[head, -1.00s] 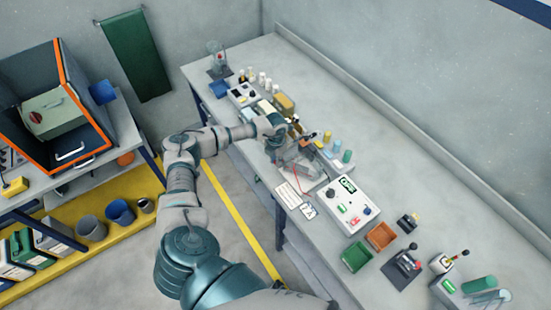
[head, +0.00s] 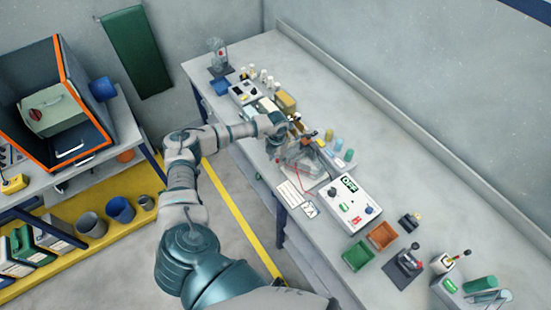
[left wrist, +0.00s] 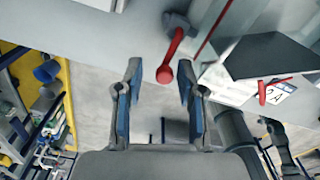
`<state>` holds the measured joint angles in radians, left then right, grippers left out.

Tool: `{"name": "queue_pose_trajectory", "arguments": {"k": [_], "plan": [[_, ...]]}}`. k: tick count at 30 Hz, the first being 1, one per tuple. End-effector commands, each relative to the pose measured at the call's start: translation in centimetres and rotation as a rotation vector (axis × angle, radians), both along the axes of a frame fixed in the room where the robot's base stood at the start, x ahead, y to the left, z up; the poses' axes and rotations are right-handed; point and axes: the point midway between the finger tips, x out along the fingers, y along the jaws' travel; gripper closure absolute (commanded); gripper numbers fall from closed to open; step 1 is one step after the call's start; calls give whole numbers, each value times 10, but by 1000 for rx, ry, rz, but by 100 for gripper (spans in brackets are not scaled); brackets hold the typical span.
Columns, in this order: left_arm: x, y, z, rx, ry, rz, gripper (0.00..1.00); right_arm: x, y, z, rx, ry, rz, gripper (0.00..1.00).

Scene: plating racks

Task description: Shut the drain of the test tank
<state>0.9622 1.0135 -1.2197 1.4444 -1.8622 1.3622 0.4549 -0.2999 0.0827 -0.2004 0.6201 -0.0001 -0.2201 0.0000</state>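The test tank (head: 302,167) is a clear box on the bench, just right of my left gripper in the head view. A red drain lever (left wrist: 173,58) with a round end hangs from a grey valve body at the tank's side. My left gripper (left wrist: 160,80) is open, its blue-padded fingers on either side of the lever's round end in the picture. I cannot tell whether the end lies between the pads in depth. My right gripper is not in view.
Right of the tank stand a control box (head: 350,203) with a display, a green tray (head: 357,256) and an orange tray (head: 382,236). Bottles and boxes stand behind the tank. The bench's back strip is clear. A shelf with an orange-edged cabinet (head: 62,90) is at the left.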

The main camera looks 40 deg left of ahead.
Motion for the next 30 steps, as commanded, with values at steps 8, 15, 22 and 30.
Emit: {"name": "queue_pose_trajectory", "arguments": {"k": [8,15,22,30], "plan": [[3,-2,26,-5,-8,-4,57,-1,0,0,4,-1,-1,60],[2,2,62,-6,-3,-2,57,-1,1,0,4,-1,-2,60],[1,6,76,-7,1,0,57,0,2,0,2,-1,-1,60],[1,7,76,-7,1,0,57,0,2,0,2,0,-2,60]]}}
